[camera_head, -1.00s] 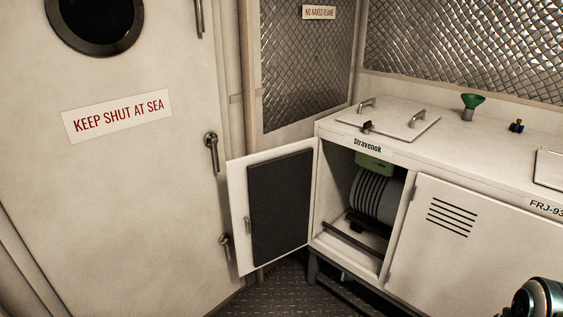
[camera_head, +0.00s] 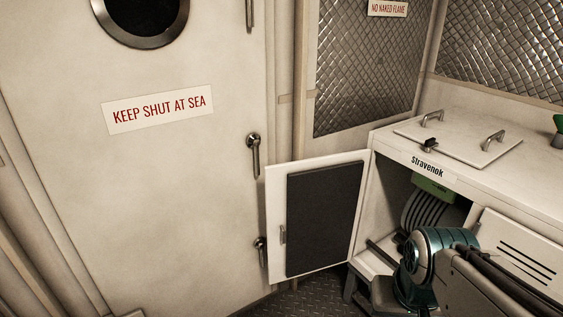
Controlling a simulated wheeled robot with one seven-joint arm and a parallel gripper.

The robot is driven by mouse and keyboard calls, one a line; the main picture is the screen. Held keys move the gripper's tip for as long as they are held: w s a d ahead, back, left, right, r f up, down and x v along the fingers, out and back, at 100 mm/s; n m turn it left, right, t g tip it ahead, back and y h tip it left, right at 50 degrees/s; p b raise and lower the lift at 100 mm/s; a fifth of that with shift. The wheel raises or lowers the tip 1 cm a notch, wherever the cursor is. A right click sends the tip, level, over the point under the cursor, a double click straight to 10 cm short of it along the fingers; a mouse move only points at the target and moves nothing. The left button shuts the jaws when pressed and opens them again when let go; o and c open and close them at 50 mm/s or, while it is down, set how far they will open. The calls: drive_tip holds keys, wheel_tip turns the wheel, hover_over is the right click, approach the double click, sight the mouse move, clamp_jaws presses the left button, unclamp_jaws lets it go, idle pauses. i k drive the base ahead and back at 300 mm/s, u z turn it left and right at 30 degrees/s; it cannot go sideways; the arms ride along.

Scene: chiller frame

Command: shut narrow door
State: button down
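The narrow door (camera_head: 276,205) of the white chiller cabinet (camera_head: 402,142) stands wide open, swung out to the left. Its inner face shows, with a dark grey pad (camera_head: 325,215) and a small handle (camera_head: 283,234) near its free edge. The hinged edge is at the cabinet's left front corner. The opening shows a green part (camera_head: 434,188) and a ribbed drum (camera_head: 420,212) inside. My arm, teal and grey, reaches in from the lower right and covers part of the opening. My gripper is not visible in this view.
A large white door (camera_head: 180,200) marked "KEEP SHUT AT SEA" fills the left, with lever handles along its right edge. A louvred panel (camera_head: 510,240) is right of the opening. The cabinet top carries a lid with handles (camera_head: 460,138). Dark tread-plate floor (camera_head: 305,298) shows below the narrow door.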

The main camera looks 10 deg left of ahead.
sight(318, 202)
drive_tip(key=u, duration=0.05)
drive_tip(key=i, duration=1.05)
drive_tip(key=z, duration=0.4)
